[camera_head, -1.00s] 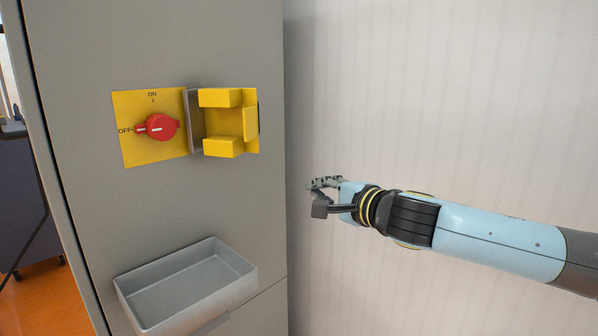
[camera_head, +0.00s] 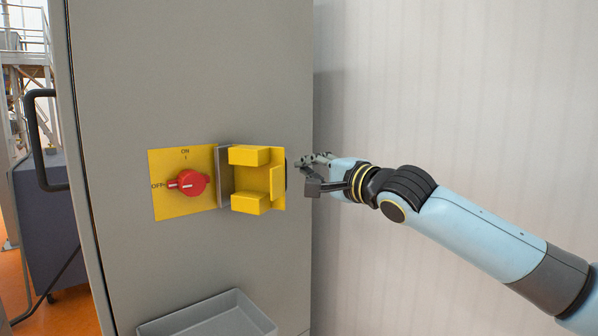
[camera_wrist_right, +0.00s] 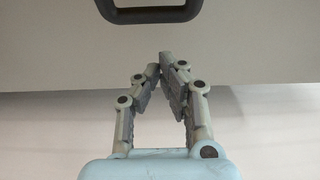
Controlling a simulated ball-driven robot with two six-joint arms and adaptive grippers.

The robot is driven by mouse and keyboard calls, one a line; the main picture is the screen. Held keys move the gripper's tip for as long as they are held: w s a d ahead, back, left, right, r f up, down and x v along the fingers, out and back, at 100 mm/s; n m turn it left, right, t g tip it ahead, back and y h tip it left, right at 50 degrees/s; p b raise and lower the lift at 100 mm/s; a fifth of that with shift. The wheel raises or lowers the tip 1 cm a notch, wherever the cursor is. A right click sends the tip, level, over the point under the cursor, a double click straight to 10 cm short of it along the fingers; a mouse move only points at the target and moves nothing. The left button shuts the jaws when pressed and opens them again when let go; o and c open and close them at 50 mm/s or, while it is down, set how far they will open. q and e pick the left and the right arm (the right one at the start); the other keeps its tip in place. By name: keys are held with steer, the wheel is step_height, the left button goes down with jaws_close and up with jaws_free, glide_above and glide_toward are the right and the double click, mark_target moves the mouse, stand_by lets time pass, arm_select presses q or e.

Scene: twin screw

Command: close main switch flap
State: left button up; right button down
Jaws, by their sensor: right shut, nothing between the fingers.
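The main switch is a yellow plate (camera_head: 172,205) with a red knob (camera_head: 188,184) on the grey cabinet front. The knob's pointer is toward the OFF mark. The yellow flap (camera_head: 277,188) stands open, swung out to the right of the plate, with its blocky inner side showing. My right gripper (camera_head: 305,168) is shut and empty, just right of the flap's outer edge, near a dark handle at that edge. In the right wrist view the fingertips (camera_wrist_right: 165,70) meet, below a dark handle (camera_wrist_right: 148,14) at the top. My left gripper is in no view.
A grey tray (camera_head: 215,318) sticks out from the grey cabinet (camera_head: 240,80) below the switch. A pale wall (camera_head: 450,90) lies right of the cabinet.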

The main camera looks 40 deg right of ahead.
steer(key=shift+w, duration=1)
steer(key=s+a, duration=0.1)
steer(key=s+a+p, duration=0.1)
steer(key=a, duration=0.1)
steer(key=shift+s+f, duration=0.1)
steer(key=shift+s, duration=0.1)
